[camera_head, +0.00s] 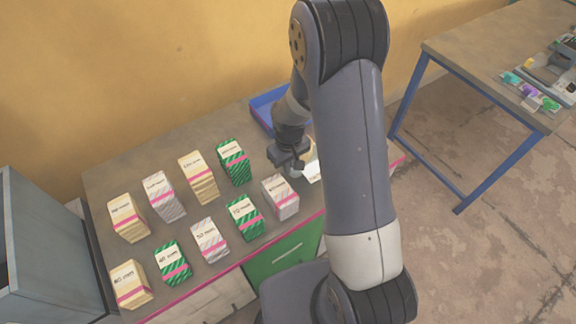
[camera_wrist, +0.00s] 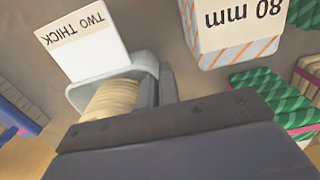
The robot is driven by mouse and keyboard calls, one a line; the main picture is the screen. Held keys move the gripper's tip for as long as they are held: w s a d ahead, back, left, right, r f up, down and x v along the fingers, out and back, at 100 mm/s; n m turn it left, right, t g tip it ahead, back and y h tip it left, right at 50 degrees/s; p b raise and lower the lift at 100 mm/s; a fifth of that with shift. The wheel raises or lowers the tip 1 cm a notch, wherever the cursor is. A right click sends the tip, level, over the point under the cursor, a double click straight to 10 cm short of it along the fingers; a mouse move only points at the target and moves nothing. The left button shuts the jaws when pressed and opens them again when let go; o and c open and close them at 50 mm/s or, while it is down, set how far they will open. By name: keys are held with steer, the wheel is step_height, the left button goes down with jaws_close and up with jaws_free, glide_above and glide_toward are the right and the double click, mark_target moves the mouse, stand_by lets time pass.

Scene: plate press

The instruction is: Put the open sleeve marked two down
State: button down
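The open sleeve marked two (camera_wrist: 85,45) is in the wrist view: a pale tray with a raised white panel reading "TWO THICK" upside down. A stack of round cream pieces (camera_wrist: 110,100) lies in it. My gripper (camera_wrist: 158,82) has its two dark fingers close together at the sleeve's right side, seemingly pinching its wall. In the head view my gripper (camera_head: 290,160) is over the table's right part, and a white piece of the sleeve (camera_head: 312,172) shows beside it. My arm hides the rest. I cannot tell whether the sleeve touches the table.
Several striped, banded boxes stand in two rows left of my gripper; the one marked 80 mm (camera_wrist: 240,30) is close to the sleeve. A blue tray (camera_head: 266,108) is at the table's back. A grey cabinet (camera_head: 45,250) stands left, a second table (camera_head: 480,50) right.

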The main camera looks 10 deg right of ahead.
steer(key=shift+f, duration=0.6)
steer(key=shift+f, duration=0.2)
steer(key=c, duration=1.6)
jaws_free()
steer(key=shift+r, duration=0.1)
steer(key=shift+c, duration=0.2)
steer(key=shift+r, duration=0.1)
